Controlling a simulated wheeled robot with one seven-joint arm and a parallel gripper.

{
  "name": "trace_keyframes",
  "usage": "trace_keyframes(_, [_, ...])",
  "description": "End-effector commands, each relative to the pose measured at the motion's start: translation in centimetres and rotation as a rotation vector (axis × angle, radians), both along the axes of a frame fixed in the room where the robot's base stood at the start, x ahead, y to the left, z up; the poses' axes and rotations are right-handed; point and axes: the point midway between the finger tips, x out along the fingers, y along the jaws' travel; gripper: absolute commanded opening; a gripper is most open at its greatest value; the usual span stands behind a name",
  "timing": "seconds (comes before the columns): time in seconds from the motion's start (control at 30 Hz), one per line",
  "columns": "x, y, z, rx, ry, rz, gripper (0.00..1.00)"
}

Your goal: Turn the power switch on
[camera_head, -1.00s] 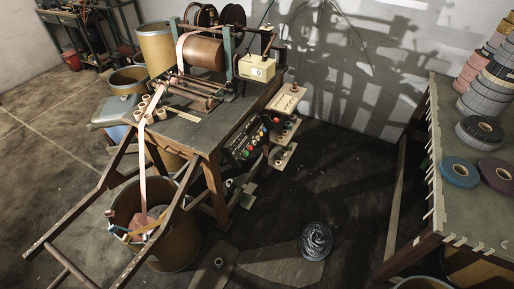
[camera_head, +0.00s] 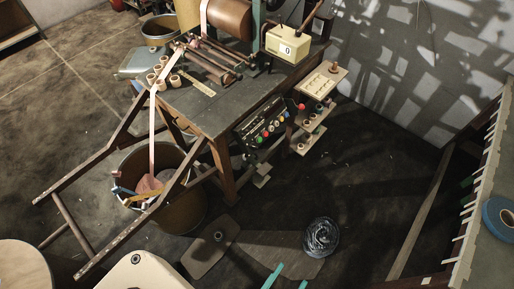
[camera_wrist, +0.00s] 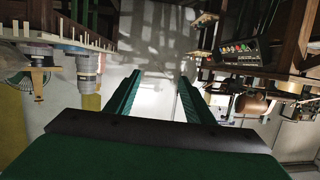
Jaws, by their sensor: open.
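A dark control panel (camera_head: 249,134) with several coloured buttons and knobs is fixed to the side of the winding machine's table, in the middle of the head view. A red knob (camera_head: 300,107) sticks out at its upper right end. Which control is the power switch is too small to tell. In the wrist view the panel (camera_wrist: 232,54) is at the upper right, seen upside down. My gripper (camera_head: 288,280) shows only its teal fingertips at the bottom edge of the head view. It is open and empty, well apart from the panel; both green fingers show in the wrist view (camera_wrist: 159,85).
The winding machine's table (camera_head: 225,112) carries a cream counter box (camera_head: 288,46). Small wooden shelves (camera_head: 322,82) stand right beside the panel. A cardboard drum (camera_head: 180,215) and a wooden frame stand at left. A wrapped black roll (camera_head: 320,238) lies on the floor. Another table is at right.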

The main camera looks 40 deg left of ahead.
Motion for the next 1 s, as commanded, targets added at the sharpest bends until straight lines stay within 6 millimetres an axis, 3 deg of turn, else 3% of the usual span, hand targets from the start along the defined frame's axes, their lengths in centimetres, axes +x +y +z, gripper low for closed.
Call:
trace_keyframes(0.33, [7.3,2.1,-12.3,0.177,0.175,0.028,0.48])
trace_keyframes(0.6, [15.1,7.6,-19.0,0.341,0.315,0.167,0.48])
trace_keyframes(0.8, [21.2,13.3,-20.7,0.458,0.394,0.335,0.48])
trace_keyframes(1.0, [27.0,19.3,-19.1,0.560,0.442,0.545,0.48])
